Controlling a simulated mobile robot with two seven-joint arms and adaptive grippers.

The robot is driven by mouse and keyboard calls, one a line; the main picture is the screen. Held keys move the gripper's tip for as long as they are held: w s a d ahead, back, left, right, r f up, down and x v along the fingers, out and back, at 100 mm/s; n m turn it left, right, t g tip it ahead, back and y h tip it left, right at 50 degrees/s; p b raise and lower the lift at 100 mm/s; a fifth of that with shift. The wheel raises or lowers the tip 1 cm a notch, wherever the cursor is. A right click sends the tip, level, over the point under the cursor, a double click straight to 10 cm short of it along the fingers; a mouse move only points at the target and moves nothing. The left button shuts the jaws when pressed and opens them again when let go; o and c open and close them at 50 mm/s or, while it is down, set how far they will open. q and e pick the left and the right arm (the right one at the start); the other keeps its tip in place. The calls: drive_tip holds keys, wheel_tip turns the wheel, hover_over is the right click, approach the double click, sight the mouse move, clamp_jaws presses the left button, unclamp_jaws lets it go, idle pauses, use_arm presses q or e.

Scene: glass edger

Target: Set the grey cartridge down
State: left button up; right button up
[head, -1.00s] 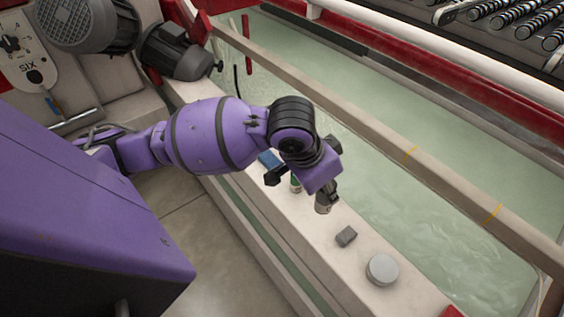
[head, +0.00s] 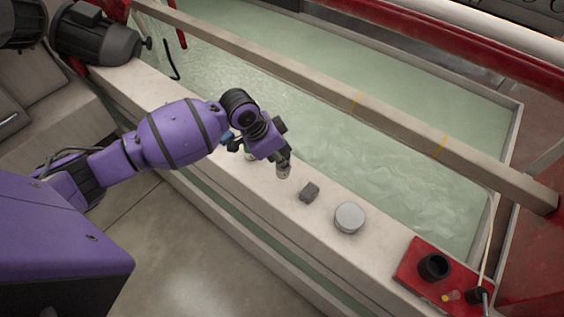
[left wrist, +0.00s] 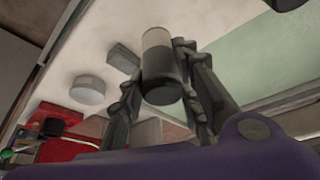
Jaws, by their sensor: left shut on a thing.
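The grey cartridge (head: 284,172) is a small cylinder, pale at one end and dark at the other. My left gripper (head: 285,158) is shut on it, above or at the pale ledge (head: 385,245). In the left wrist view the cartridge (left wrist: 157,55) sits between the two fingers, its dark end towards the camera. Whether its far end touches the ledge I cannot tell. My right gripper is in neither view.
Along the ledge are a grey block (head: 310,191), close to the cartridge, and a round grey disc (head: 349,217). A red panel with a black cup (head: 433,266) lies beyond. Blue and green items are partly hidden behind my gripper. A water-filled trough (head: 370,160) borders the ledge.

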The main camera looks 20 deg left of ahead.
sight(281, 173)
use_arm(q)
drive_tip(key=shift+w+f, duration=0.7)
drive_tip(key=shift+f, duration=0.1)
wheel_tip(281, 173, down, 3)
drive_tip(key=shift+a, duration=0.1)
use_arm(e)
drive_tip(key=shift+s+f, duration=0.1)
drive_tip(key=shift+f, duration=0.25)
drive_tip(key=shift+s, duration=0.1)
use_arm(q)
drive_tip(key=shift+f, duration=0.1)
drive_tip(key=o, duration=1.2)
drive_tip(key=shift+c, duration=0.2)
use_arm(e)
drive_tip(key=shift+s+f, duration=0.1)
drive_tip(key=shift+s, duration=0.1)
